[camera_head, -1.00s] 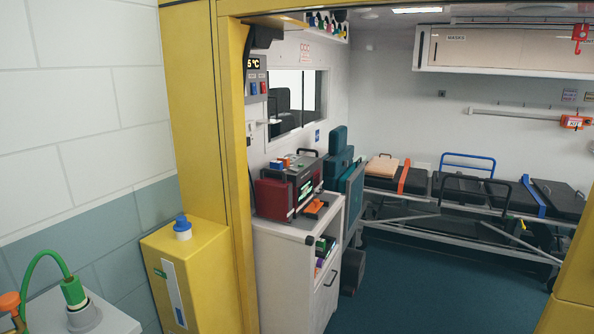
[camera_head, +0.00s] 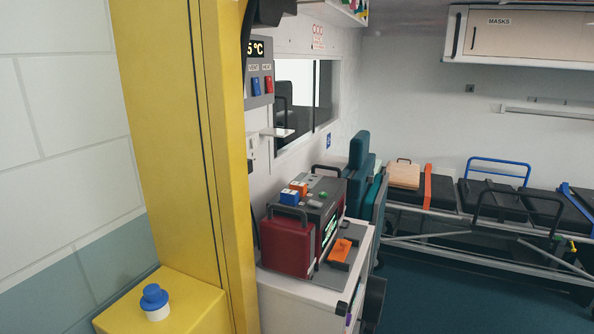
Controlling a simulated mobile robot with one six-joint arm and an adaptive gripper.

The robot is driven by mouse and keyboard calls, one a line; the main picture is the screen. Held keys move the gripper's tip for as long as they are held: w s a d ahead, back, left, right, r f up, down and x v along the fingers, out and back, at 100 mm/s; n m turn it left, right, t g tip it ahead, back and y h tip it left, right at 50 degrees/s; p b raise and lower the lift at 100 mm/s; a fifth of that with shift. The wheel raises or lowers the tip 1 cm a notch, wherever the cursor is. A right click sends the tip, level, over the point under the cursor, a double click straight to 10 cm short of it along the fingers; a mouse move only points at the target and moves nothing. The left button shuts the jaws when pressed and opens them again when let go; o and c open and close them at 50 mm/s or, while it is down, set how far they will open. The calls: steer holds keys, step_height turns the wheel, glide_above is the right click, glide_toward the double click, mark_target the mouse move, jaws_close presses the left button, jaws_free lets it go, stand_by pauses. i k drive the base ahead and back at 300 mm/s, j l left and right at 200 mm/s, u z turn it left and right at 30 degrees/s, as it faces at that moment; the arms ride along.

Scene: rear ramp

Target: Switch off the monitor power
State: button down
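The monitor (camera_head: 329,222) is a dark grey unit with a lit screen on its right-hand face, seen at a steep angle. It stands on top of the white cabinet (camera_head: 285,291) inside the vehicle. Blue and orange blocks (camera_head: 294,193) and a small green part (camera_head: 323,195) show on its top. A dark red case with a handle (camera_head: 288,247) sits at its near side and hides part of it. I cannot tell which part is the power switch. My gripper is not in view.
The yellow door frame (camera_head: 190,150) stands left of the cabinet. A yellow box (camera_head: 190,305) with a blue-capped item (camera_head: 154,299) is at lower left. An orange device (camera_head: 340,251) lies by the monitor. The stretcher (camera_head: 500,205) is at the back right; dark floor (camera_head: 440,285) lies before it.

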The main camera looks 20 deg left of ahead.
mark_target(311, 202)
steer(key=i+j, duration=1.3)
steer(key=j, duration=0.25)
